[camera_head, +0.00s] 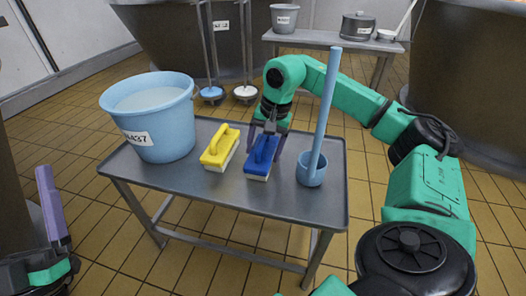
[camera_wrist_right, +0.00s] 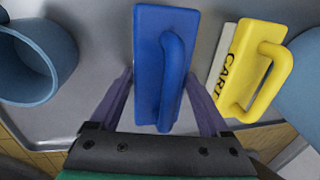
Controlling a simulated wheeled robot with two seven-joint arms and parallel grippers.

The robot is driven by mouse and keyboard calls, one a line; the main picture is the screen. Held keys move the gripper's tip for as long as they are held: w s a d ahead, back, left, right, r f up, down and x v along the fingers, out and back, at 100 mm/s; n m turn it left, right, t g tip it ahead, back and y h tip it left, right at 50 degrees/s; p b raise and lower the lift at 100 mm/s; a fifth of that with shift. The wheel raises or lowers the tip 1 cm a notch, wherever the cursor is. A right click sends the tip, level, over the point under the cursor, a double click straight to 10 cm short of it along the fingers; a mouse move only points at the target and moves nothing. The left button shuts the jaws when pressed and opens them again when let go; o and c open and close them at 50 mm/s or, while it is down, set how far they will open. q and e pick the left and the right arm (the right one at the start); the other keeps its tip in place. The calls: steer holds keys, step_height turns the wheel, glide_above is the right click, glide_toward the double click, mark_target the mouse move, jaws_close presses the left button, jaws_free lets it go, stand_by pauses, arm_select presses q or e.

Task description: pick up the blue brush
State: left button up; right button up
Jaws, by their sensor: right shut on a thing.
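The blue brush (camera_head: 262,158) has a handle on top and pale bristles below. It stands on the grey metal table (camera_head: 200,184), between a yellow brush and a blue long-handled ladle. My right gripper (camera_head: 270,132) is at the brush from behind and above. In the right wrist view the blue brush (camera_wrist_right: 165,65) lies between the two purple fingers of my right gripper (camera_wrist_right: 160,105), which is shut on it. I cannot tell whether the brush is lifted off the table. My left gripper (camera_head: 52,205) shows only partly at the lower left, apart from the table.
A yellow brush (camera_head: 220,146) stands just left of the blue one; it also shows in the right wrist view (camera_wrist_right: 252,68). A large blue bucket (camera_head: 150,115) fills the table's left end. The upright blue ladle (camera_head: 311,169) stands close on the right. The table's front strip is clear.

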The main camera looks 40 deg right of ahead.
mark_target(263, 137)
steer(key=shift+r, duration=0.1)
